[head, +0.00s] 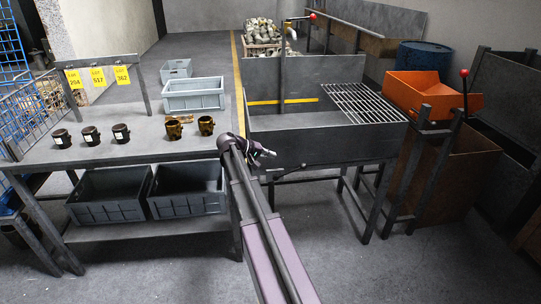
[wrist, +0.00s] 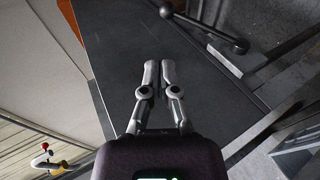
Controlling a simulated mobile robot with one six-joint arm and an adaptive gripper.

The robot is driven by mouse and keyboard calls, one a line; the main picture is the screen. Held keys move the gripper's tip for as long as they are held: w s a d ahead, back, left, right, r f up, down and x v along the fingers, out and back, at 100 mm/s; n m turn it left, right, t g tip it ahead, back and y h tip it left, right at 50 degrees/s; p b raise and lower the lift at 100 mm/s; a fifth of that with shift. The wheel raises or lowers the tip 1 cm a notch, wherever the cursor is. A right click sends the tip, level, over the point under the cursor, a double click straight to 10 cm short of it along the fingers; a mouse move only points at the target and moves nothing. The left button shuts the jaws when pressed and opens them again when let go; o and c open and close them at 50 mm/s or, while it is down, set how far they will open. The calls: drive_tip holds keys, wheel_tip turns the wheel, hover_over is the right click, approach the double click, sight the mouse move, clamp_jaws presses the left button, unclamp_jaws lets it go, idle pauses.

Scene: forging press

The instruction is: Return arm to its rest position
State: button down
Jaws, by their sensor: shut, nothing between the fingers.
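My arm (head: 262,215) reaches forward from the bottom of the head view, between the left workbench and the dark metal tank. My gripper (head: 268,153) is at its far end, pointing right, in front of the tank's near left corner. In the wrist view the two fingers of my gripper (wrist: 158,72) lie almost parallel and close together, with nothing held. Behind them is a dark flat metal panel (wrist: 110,35). A lever with a dark ball knob (wrist: 241,46) is to the right of the fingers.
The workbench (head: 150,150) on the left carries dark cups (head: 91,135), brown cups (head: 206,125) and a grey crate (head: 193,94). More grey bins (head: 110,195) are on its lower shelf. The tank (head: 325,148) with a grate (head: 365,103) is close to my gripper. An orange tray (head: 430,90) stands right.

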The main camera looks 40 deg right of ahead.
drive_tip(key=shift+a, duration=0.1)
drive_tip(key=s+a+f+n+t+y, duration=0.1)
drive_tip(key=s+a+f+y, duration=0.4)
drive_tip(key=a, duration=0.8)
drive_tip(key=s+a+f+n+t+y, duration=0.1)
drive_tip(key=s+a+n+y, duration=0.15)
drive_tip(key=s+a, duration=0.7)
drive_tip(key=s+a+f+n+t+y, duration=0.1)
drive_tip(key=s+a+f+y, duration=0.35)
drive_tip(key=a, duration=1.05)
wheel_tip(320, 180, up, 22)
drive_tip(key=w+p, duration=0.1)
drive_tip(key=p, duration=2)
drive_tip(key=shift+w+r+p, duration=0.15)
drive_tip(key=shift+r+p, duration=0.05)
drive_tip(key=shift+p, duration=0.1)
